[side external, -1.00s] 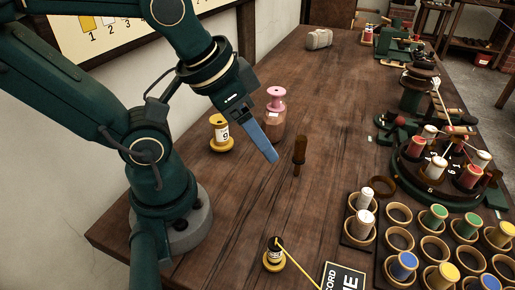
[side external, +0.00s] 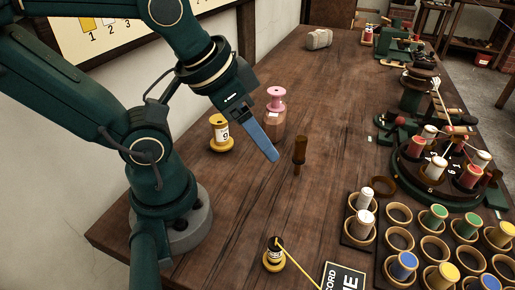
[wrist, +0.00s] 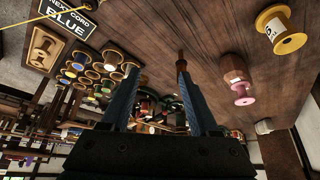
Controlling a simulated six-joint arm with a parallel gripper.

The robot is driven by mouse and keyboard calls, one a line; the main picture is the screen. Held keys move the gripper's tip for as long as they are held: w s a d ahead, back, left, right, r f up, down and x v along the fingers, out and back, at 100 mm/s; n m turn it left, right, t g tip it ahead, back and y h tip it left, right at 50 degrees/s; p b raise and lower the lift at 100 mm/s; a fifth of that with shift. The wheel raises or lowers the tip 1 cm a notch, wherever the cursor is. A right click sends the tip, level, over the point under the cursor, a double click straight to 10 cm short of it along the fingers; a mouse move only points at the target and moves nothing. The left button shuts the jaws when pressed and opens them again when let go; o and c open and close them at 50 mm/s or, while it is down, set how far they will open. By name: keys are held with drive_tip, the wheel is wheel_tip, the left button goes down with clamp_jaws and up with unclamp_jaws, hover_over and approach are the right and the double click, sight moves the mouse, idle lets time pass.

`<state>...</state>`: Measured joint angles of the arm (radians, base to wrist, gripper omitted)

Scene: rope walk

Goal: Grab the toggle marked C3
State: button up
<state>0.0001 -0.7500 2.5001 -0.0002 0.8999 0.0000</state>
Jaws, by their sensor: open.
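I cannot read a mark C3 on anything, so I cannot tell for sure which thing is the toggle. A brown wooden peg-like piece (side external: 299,152) stands upright on the bench, just right of my gripper (side external: 273,156) in the side view. In the wrist view the brown piece (wrist: 181,58) shows beyond the right fingertip, partly hidden by it. My gripper (wrist: 157,74) has its two blue fingers wide apart with nothing between them. It hangs above the bench, tilted, and appears apart from the brown piece.
A yellow spool (side external: 220,134) and a pink spool (side external: 277,97) stand behind my gripper. Cups with coloured spools (side external: 434,218) and a round spool stand (side external: 410,178) fill the right. The bench middle is clear.

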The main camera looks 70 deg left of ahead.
drive_tip(key=shift+o, duration=0.3)
drive_tip(key=shift+s+d, duration=0.1)
drive_tip(key=n+g+h, duration=0.9)
drive_tip(key=g, duration=0.1)
approach(275, 256)
drive_tip(key=shift+w+d+f, duration=0.4)
drive_tip(key=shift+d+f, duration=0.35)
drive_tip(key=shift+f, duration=0.15)
drive_tip(key=f+n+h, duration=0.1)
drive_tip(key=f+n+g, duration=0.1)
drive_tip(key=f, duration=0.1)
drive_tip(key=f+n+h, duration=0.1)
drive_tip(key=shift+s+d+f+g+h, duration=0.1)
drive_tip(key=shift+s+f+g+h, duration=0.1)
drive_tip(key=shift+s+g+h, duration=0.15)
drive_tip(key=shift+s+f+n, duration=0.3)
drive_tip(key=shift+s+f, duration=0.05)
drive_tip(key=shift+s+d+f+h, duration=0.1)
drive_tip(key=shift+s+d+h, duration=0.05)
drive_tip(key=shift+h, duration=0.1)
drive_tip(key=shift+x, duration=2.35)
